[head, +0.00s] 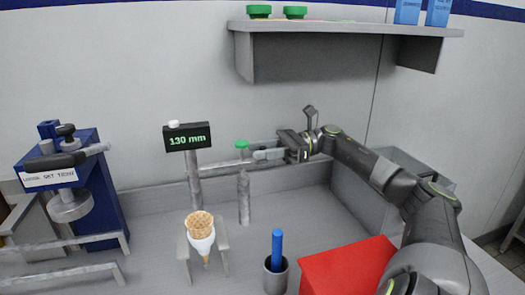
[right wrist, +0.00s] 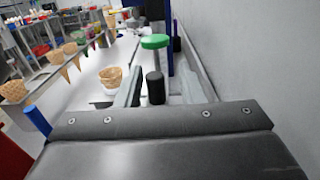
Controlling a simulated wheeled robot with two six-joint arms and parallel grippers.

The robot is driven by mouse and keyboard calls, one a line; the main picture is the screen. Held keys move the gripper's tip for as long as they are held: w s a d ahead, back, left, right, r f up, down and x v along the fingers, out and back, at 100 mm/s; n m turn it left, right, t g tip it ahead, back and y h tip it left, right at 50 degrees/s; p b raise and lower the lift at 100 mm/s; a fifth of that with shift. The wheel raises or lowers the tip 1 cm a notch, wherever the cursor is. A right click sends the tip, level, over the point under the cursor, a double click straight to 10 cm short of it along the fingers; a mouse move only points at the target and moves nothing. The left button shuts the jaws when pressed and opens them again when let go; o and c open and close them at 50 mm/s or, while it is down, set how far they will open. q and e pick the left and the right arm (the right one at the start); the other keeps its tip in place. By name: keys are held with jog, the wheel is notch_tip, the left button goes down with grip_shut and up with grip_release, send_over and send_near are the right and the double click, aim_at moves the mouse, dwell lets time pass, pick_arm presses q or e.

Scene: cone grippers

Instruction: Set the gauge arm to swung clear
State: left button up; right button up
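I take this bar as the gauge arm. My right gripper (head: 262,154) is at the bar's height, just right of the green cap, pointing left. In the right wrist view its fingers (right wrist: 165,92) are apart, with a black upright grip (right wrist: 155,88) between them; I cannot see contact. The green cap (right wrist: 154,42) is just beyond. The display (head: 187,137) reads 130 mm. My left gripper is not in view.
A waffle cone (head: 200,226) sits in a stand in front. A blue stick (head: 277,248) stands in a cup (head: 275,276) beside a red box (head: 345,268). A blue machine (head: 100,195) is at left. A shelf (head: 345,28) hangs above; the wall is close behind.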

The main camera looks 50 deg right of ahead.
jog(key=shift+s, duration=0.1)
jog(key=b+v, duration=0.2)
jog(key=v, duration=1)
dwell(0.4)
